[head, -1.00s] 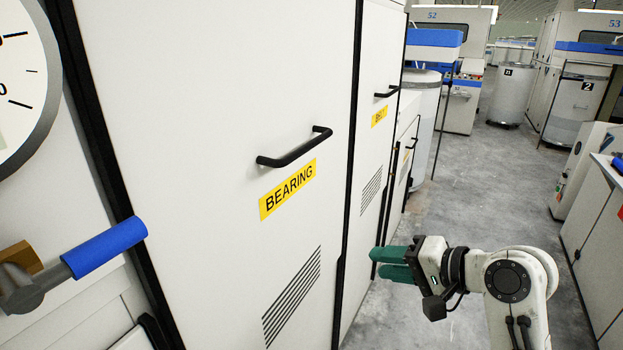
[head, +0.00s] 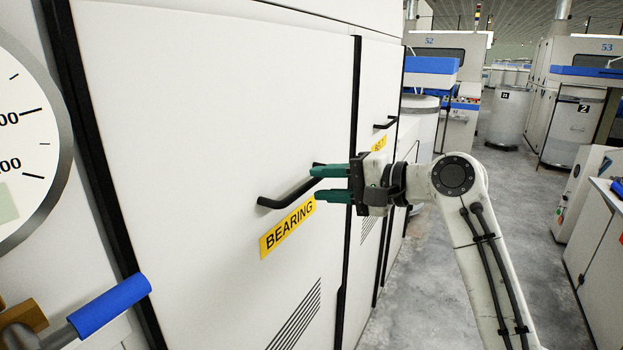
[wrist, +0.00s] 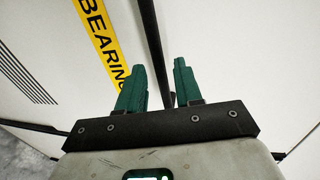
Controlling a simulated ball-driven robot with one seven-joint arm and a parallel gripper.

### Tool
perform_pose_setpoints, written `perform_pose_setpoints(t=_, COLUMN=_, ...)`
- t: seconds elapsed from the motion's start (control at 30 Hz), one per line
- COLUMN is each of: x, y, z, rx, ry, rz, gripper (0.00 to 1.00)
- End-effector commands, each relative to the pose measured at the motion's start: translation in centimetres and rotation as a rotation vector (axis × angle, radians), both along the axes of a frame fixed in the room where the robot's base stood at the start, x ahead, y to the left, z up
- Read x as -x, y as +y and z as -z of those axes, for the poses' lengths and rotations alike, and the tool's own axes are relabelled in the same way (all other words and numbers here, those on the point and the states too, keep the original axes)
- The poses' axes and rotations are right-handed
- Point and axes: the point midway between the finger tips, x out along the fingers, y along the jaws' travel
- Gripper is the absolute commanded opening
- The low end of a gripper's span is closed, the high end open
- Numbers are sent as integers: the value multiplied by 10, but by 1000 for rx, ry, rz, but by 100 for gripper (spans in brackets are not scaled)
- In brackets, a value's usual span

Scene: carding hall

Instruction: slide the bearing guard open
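The bearing guard (head: 200,120) is a tall pale panel on the left in the head view, standing closed against its black frame edges. It bears a black bar handle (head: 285,193) and a yellow BEARING label (head: 288,227) below it. My gripper (head: 316,183) is at the handle's right end, its green fingers pointing left and partly hiding that end. In the wrist view, the fingers (wrist: 158,80) are open and apart, with the dark handle (wrist: 149,35) showing in the gap between them. The label (wrist: 101,35) is to its left. I cannot tell whether either finger touches the handle.
A second panel with its own handle (head: 385,124) stands just right, behind my gripper. A blue-gripped lever (head: 110,305) and a round dial (head: 30,150) are at the left. Grey floor (head: 420,265) is open right of the panels, with a cabinet (head: 592,250) across the aisle.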

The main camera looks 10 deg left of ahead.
Motion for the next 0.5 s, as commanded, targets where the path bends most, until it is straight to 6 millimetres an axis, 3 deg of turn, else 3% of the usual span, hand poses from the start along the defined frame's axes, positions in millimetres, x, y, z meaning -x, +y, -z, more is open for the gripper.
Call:
perform_pose_setpoints(t=0.2, x=-9, y=25, z=5, rx=1, ry=0, rz=0, gripper=35)
perform_pose_setpoints(t=0.5, x=-11, y=32, z=8, rx=0, ry=-1, rz=1, gripper=35)
